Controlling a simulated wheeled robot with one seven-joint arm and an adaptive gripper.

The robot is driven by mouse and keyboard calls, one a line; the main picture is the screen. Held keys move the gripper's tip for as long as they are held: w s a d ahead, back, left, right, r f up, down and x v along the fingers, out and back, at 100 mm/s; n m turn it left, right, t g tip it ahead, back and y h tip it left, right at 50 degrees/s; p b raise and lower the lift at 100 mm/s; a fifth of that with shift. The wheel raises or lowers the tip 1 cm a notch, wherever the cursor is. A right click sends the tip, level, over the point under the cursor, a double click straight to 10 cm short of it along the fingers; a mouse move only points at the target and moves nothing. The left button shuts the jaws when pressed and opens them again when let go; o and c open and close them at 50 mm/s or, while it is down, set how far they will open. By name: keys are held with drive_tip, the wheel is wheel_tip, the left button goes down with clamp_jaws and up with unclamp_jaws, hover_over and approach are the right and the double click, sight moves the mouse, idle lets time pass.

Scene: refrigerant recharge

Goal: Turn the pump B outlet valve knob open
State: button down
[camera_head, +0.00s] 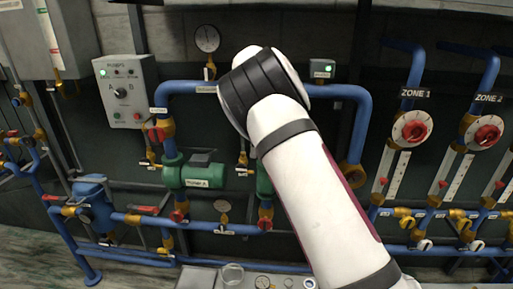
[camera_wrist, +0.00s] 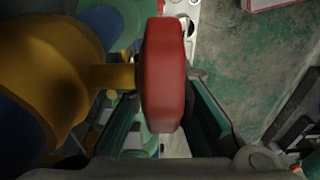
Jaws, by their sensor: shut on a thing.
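In the wrist view a red knob (camera_wrist: 163,75) stands edge-on between the two fingers of my gripper (camera_wrist: 163,90). The gripper is shut on this knob, with one dark green finger on each side. A short brass stem joins the knob to a large yellow valve body (camera_wrist: 55,70) at the left. In the head view my white arm covers the middle of the piping, so the gripper, the held knob and most of pump B are hidden. The knob's label does not show, and I cannot tell how far it is turned.
Pump A (camera_head: 203,176) and its red outlet knob (camera_head: 155,135) are left of my arm. A control box (camera_head: 127,91) hangs at upper left. Zone 1 (camera_head: 411,129) and Zone 2 (camera_head: 486,132) dials are at right. Blue pipes (camera_head: 358,125) run close around my arm.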

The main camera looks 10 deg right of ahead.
drive_tip(key=shift+d+f+h, duration=0.1)
drive_tip(key=shift+d+h, duration=0.1)
drive_tip(key=shift+h, duration=0.3)
drive_tip(key=c, duration=1.5)
unclamp_jaws()
drive_tip(key=shift+c, duration=0.2)
wheel_tip(320, 180, up, 12)
drive_tip(key=shift+a, duration=0.1)
